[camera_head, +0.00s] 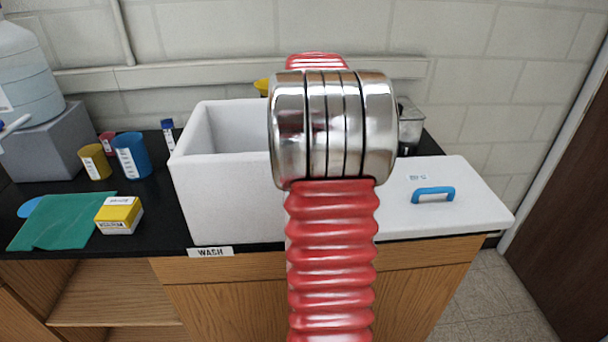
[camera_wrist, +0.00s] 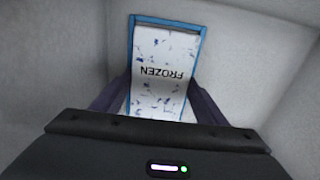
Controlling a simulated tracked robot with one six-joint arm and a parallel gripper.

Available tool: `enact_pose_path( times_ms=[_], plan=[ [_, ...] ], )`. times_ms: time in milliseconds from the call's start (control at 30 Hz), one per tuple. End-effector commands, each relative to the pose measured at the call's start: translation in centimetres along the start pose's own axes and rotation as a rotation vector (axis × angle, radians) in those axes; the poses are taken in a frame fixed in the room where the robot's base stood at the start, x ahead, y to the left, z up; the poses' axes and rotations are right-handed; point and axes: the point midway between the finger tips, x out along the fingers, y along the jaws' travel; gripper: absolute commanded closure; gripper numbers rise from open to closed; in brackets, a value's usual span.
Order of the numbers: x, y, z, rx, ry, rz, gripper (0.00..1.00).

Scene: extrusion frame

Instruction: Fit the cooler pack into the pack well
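The cooler pack (camera_wrist: 165,95) is a white, speckled slab with a blue edge and the upside-down word FROZEN. My gripper (camera_wrist: 164,78) has its two dark fingers against the pack's opposite sides. In the wrist view, pale walls surround the pack and the gripper. In the head view, a white foam box (camera_head: 222,200) stands open-topped on the counter. My arm covers its right part, and the pack and my gripper are hidden there. I cannot make out the pack well as a separate recess in either view.
A white lid (camera_head: 470,192) with a blue handle lies right of the box. To the left are a yellow box (camera_head: 119,215), a green cloth (camera_head: 66,222), a yellow cup (camera_head: 95,162) and a blue cup (camera_head: 132,156). A WASH label (camera_head: 211,251) is on the counter's front edge.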

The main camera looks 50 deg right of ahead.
Motion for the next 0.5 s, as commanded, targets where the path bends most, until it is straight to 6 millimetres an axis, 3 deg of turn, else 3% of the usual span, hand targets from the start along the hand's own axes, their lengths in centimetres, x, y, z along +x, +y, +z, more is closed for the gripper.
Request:
enact_pose_path(
  times_ms=[33,167,500],
  plan=[
    [0.8,0.1,0.2,0.000,-0.015,0.001,0.16],
    [-0.5,0.1,0.1,0.000,-0.014,0.001,0.15],
    [-6.4,0.0,0.0,0.000,-0.008,0.000,0.15]
  ],
)
